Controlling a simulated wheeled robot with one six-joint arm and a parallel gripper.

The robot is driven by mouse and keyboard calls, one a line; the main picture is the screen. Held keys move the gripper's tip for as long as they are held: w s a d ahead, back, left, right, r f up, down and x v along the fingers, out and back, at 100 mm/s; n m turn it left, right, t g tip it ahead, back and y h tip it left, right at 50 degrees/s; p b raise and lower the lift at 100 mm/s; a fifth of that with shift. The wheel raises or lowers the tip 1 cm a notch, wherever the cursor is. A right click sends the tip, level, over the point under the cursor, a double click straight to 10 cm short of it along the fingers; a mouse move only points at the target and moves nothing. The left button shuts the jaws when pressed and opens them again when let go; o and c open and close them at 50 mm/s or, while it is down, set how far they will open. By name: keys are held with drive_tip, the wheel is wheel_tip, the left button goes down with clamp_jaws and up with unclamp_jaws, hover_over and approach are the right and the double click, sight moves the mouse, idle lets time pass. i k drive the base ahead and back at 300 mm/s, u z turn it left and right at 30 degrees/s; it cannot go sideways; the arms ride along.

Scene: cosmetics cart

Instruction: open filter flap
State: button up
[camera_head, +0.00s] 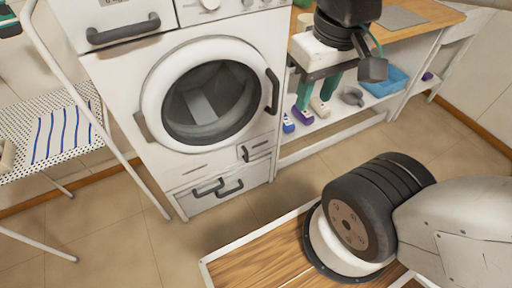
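The white washing machine (130,110) stands at centre left, with its round door (160,65) shut. The filter flap (260,147) is a small white panel low on its front right, below the round door. It has a dark handle (244,153) at its left side and looks shut. My gripper (317,101) hangs to the right of the machine, above and right of the flap and apart from it. Its two teal fingers are spread, with nothing visible between them. The fingertips overlap the low shelf behind in the picture.
A shelf unit (340,122) to the right holds small bottles (288,123) and a blue tray (385,82). Tiled floor (110,220) in front of the machine is clear.

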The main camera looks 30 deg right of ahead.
sight(250, 147)
drive_tip(key=u, duration=0.5)
drive_tip(key=k, duration=1.1)
drive_tip(key=z, duration=0.2)
drive_tip(key=i, duration=0.6)
drive_tip(key=z, duration=0.3)
